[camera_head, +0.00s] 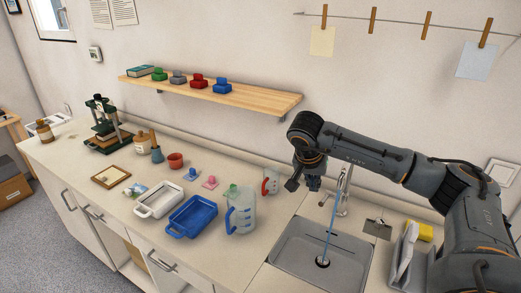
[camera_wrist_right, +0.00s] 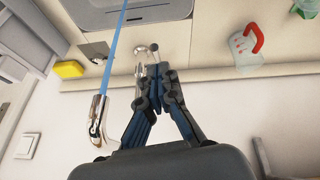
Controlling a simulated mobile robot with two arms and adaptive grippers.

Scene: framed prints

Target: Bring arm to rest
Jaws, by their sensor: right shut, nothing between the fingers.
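My right arm comes in from the right in the head view and bends over the sink area. Its gripper (camera_head: 303,184) hangs fingers down in front of the back wall, near the tap (camera_head: 343,192). In the right wrist view the two fingers of the gripper (camera_wrist_right: 158,72) meet at the tips with nothing between them. The tap (camera_wrist_right: 98,125) shows beside the fingers there. My left arm and gripper are not in view.
A blue stream runs into the sink (camera_head: 285,258). A jug (camera_head: 241,214), a red-handled cup (camera_head: 270,181), a blue tray (camera_head: 192,218) and a white tray (camera_head: 158,201) stand left of it. A yellow sponge (camera_head: 425,231) lies right. A wooden shelf (camera_head: 260,99) hangs behind.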

